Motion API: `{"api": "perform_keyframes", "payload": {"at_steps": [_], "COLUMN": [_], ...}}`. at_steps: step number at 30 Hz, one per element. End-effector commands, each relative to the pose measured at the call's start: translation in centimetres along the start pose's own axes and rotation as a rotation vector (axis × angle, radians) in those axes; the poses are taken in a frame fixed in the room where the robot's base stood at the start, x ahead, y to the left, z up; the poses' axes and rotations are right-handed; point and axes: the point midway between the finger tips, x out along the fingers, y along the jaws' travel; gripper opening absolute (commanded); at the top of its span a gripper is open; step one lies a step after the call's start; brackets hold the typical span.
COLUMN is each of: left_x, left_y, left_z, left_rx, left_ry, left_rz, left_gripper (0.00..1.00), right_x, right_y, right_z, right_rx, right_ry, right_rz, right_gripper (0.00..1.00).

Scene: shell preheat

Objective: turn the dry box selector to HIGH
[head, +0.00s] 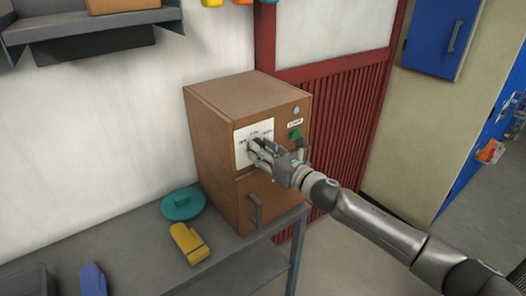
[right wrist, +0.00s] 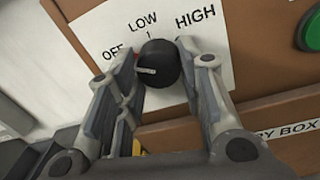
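The dry box (head: 215,125) is a brown cabinet on the grey bench. Its white selector plate (head: 241,155) also shows in the right wrist view (right wrist: 105,22), with OFF, LOW and HIGH marked left to right. The black selector knob (right wrist: 160,62) has a pale line on its left part; which label it points at is not clear. My right gripper (head: 253,150) is at the plate. In the right wrist view its fingers (right wrist: 157,50) stand on either side of the knob, the right one very close or touching, a small gap at the left one. My left gripper is out of view.
A green button (head: 295,134) sits right of the plate, and a door handle (head: 256,210) is below it. A teal lid (head: 183,204) and a yellow object (head: 190,243) lie on the bench (head: 135,240) left of the box. A red slatted panel (head: 345,130) stands behind.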

Motion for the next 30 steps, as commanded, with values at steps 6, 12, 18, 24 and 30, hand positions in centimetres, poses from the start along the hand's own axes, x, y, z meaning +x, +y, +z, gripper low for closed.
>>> {"api": "perform_keyframes", "payload": {"at_steps": [6, 12, 18, 24, 30], "left_x": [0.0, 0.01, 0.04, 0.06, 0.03], "left_y": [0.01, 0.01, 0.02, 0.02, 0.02], "left_z": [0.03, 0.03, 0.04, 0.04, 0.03], "left_rx": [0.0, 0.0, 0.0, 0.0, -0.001], "left_ry": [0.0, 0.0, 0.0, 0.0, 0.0], "left_rz": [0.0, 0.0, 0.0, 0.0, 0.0], "left_gripper": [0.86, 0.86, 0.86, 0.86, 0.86], "right_x": [-0.02, -0.01, -0.01, 0.02, 0.01], "right_y": [-0.05, -0.04, -0.01, 0.08, 0.14], "right_z": [-0.02, -0.04, -0.08, -0.1, -0.13], "right_rx": [0.001, 0.029, 0.126, 0.289, 0.48], "right_ry": [0.0, -0.002, -0.008, -0.019, -0.032], "right_rz": [-0.001, -0.001, 0.0, 0.003, 0.004], "right_gripper": [0.11, 0.11, 0.11, 0.11, 0.11]}}
